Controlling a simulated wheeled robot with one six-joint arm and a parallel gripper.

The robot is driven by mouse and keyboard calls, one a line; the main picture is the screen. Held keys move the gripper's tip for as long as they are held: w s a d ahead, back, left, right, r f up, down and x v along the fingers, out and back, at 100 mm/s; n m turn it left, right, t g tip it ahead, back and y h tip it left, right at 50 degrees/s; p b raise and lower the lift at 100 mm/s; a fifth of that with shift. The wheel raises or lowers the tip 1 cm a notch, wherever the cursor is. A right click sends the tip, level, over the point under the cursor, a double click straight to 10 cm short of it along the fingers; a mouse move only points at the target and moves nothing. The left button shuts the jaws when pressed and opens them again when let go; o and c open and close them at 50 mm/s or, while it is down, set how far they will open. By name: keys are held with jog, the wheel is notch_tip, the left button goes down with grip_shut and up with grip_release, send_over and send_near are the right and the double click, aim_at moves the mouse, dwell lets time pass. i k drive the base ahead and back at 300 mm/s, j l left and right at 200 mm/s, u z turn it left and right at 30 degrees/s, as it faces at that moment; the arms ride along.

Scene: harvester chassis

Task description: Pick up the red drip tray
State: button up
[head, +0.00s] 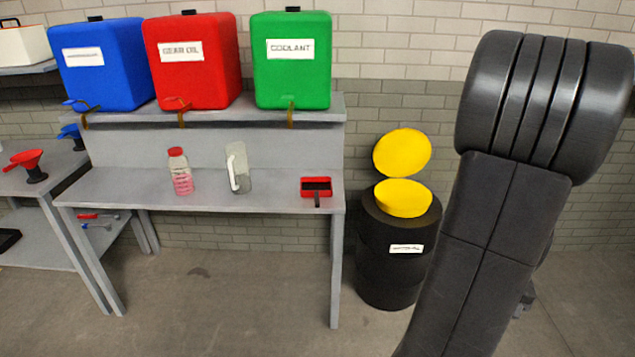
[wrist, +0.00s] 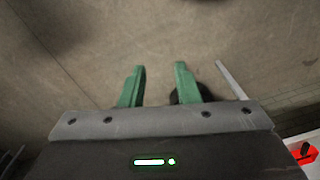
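The red drip tray (head: 316,187) sits at the right end of the grey bench shelf in the head view. It is a small red rectangular tray with a dark inside, and a dark handle points toward the front edge. In the wrist view, a red piece with a dark part (wrist: 303,154) shows at the lower right corner, probably the same tray, partly cut off. My gripper (wrist: 159,84) shows two green fingers spread apart with nothing between them, above the concrete floor. My gripper is not seen in the head view, where my dark arm fills the right side.
A clear jug (head: 238,168) and a red-capped bottle (head: 180,172) stand left of the tray. Blue, red and green (head: 291,62) containers stand on the upper shelf. A black drum (head: 392,250) with a yellow funnel (head: 403,199) and raised lid stands right of the bench. Floor in front is clear.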

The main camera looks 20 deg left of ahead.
aim_at(311, 188)
jog(key=i+j+u, duration=0.15)
jog(key=i+j, duration=0.25)
jog(key=i+j+u, duration=0.2)
jog(key=i+j, duration=0.25)
jog(key=i+j+u, duration=0.15)
jog(key=i+j, duration=0.25)
jog(key=i+j+u, duration=0.2)
jog(key=i, duration=0.35)
